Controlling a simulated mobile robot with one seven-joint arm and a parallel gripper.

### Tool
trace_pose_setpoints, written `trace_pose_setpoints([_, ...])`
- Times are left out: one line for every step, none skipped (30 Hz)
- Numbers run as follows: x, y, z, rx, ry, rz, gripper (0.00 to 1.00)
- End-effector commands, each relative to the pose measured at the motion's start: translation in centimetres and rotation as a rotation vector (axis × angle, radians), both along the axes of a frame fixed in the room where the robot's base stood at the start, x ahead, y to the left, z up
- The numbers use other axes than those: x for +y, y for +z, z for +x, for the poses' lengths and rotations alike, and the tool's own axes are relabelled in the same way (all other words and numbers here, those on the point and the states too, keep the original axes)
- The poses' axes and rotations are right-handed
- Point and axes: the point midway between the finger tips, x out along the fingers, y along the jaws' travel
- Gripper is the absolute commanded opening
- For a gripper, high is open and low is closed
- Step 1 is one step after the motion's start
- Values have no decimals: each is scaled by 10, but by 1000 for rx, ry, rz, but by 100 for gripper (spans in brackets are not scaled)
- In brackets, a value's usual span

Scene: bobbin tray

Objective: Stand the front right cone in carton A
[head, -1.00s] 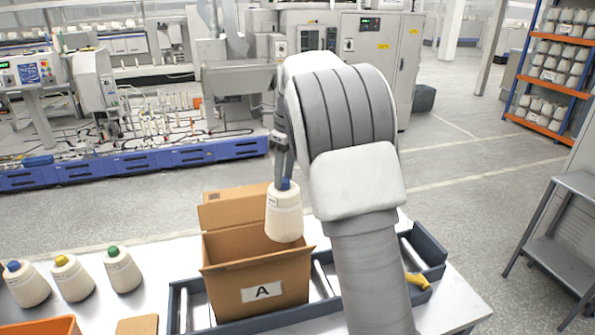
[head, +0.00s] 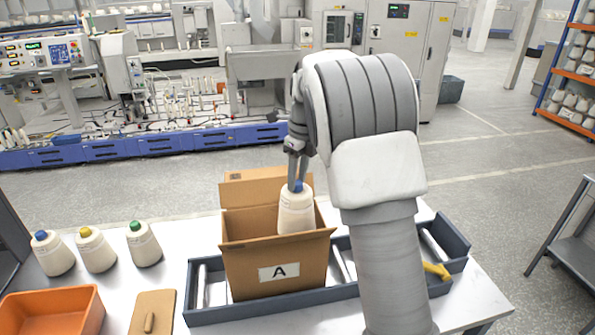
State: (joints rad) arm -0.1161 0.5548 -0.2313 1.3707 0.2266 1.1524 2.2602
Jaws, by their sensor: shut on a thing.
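My gripper (head: 297,180) points down and is shut on the blue tip of a cream yarn cone (head: 297,212). The cone hangs upright over the open top of carton A (head: 243,272), a brown box with a white "A" label. The carton's back flap (head: 262,189) stands up behind the cone.
Carton A stands on a dark-framed roller tray (head: 208,315). Three cones, blue-tipped (head: 53,255), yellow-tipped (head: 96,251) and green-tipped (head: 145,246), stand at the left. An orange bin (head: 82,317) and a tan board with a handle (head: 152,312) lie in front. A yellow handle (head: 437,270) is at the right.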

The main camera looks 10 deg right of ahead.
Motion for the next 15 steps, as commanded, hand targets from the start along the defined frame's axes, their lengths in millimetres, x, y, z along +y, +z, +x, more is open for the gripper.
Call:
trace_pose_setpoints([0,-12,0,-1,0,0,0])
trace_pose_setpoints([0,-16,0,-1,0,0,0])
trace_pose_setpoints([0,-21,0,-1,0,0,0])
trace_pose_setpoints([0,-24,0,-1,0,0,0])
trace_pose_setpoints([0,-28,0,-1,0,0,0])
trace_pose_setpoints([0,-32,0,-1,0,0,0])
trace_pose_setpoints([0,-36,0,-1,0,0,0])
trace_pose_setpoints([0,-40,0,-1,0,0,0])
trace_pose_setpoints([0,-44,0,-1,0,0,0])
trace_pose_setpoints([0,-48,0,-1,0,0,0])
trace_pose_setpoints([0,-51,0,-1,0,0,0])
trace_pose_setpoints([0,-55,0,-1,-1,0,0])
trace_pose_setpoints([0,-57,0,-1,0,0,0])
trace_pose_setpoints([0,-61,0,-1,0,0,0])
trace_pose_setpoints([0,-66,0,-1,0,0,0])
